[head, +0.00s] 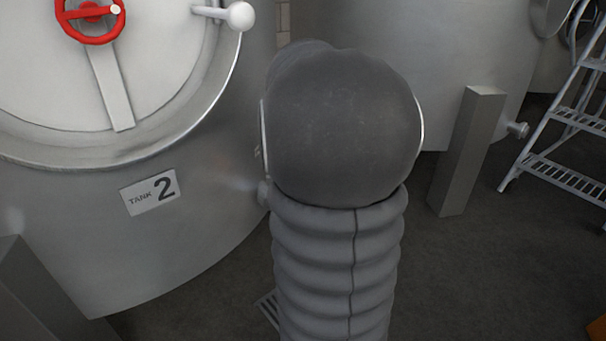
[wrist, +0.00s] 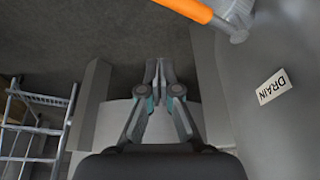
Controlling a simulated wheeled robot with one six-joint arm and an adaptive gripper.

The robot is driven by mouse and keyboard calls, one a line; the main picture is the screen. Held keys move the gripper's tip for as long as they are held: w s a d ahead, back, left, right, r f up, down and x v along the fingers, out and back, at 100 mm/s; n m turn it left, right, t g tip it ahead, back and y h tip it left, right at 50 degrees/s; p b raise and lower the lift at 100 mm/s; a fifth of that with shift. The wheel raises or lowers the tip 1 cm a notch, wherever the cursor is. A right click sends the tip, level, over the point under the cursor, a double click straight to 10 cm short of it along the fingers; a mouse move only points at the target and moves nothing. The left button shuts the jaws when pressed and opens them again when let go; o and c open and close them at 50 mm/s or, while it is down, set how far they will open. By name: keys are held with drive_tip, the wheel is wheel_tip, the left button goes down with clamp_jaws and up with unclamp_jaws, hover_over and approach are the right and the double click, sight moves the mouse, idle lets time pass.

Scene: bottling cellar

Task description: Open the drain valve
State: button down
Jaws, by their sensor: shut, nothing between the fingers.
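In the wrist view the drain valve's orange lever (wrist: 186,9) crosses the top edge and is partly cut off. It joins a grey metal valve body (wrist: 238,20) on the tank wall. A white label reading DRAIN (wrist: 273,87) is on the wall beside it. My gripper (wrist: 157,66) is shut and empty, apart from the lever, with its fingertips below it in the picture.
Tank 2 (head: 190,255) with a red handwheel (head: 90,12) stands at left in the head view. A grey post (head: 465,150) and a metal step ladder (head: 563,120) stand at right; the ladder (wrist: 35,125) also shows in the wrist view. Dark floor (head: 480,270) lies open between.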

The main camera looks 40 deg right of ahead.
drive_tip(key=v, duration=0.3)
drive_tip(key=w+v, duration=0.1)
drive_tip(key=v, duration=0.1)
drive_tip(key=shift+a+r+p, duration=0.25)
drive_tip(key=shift+r+p, duration=0.1)
idle(0.3)
drive_tip(key=f+n, duration=0.1)
drive_tip(key=s+a+f+n, duration=0.1)
drive_tip(key=a+f, duration=0.1)
drive_tip(key=shift+s+n+y, duration=0.3)
drive_tip(key=shift+n, duration=0.1)
drive_tip(key=s+a+r+n+t+y+p, duration=0.1)
drive_tip(key=s+a+r+n+p, duration=0.1)
drive_tip(key=a, duration=0.7)
drive_tip(key=s+a+r+n+t+y+p, duration=0.1)
drive_tip(key=s+a+r+n+p, duration=0.1)
drive_tip(key=s+a+n, duration=0.2)
drive_tip(key=s+a+r+n+t+y+p, duration=0.1)
drive_tip(key=s+a+n, duration=0.3)
drive_tip(key=s+a, duration=0.4)
drive_tip(key=a+r+p, duration=0.1)
drive_tip(key=a, duration=0.6)
drive_tip(key=shift+s+a+r+t, duration=0.15)
drive_tip(key=shift+a+t, duration=0.2)
drive_tip(key=shift+t, duration=0.05)
drive_tip(key=c, duration=1.9)
unclamp_jaws()
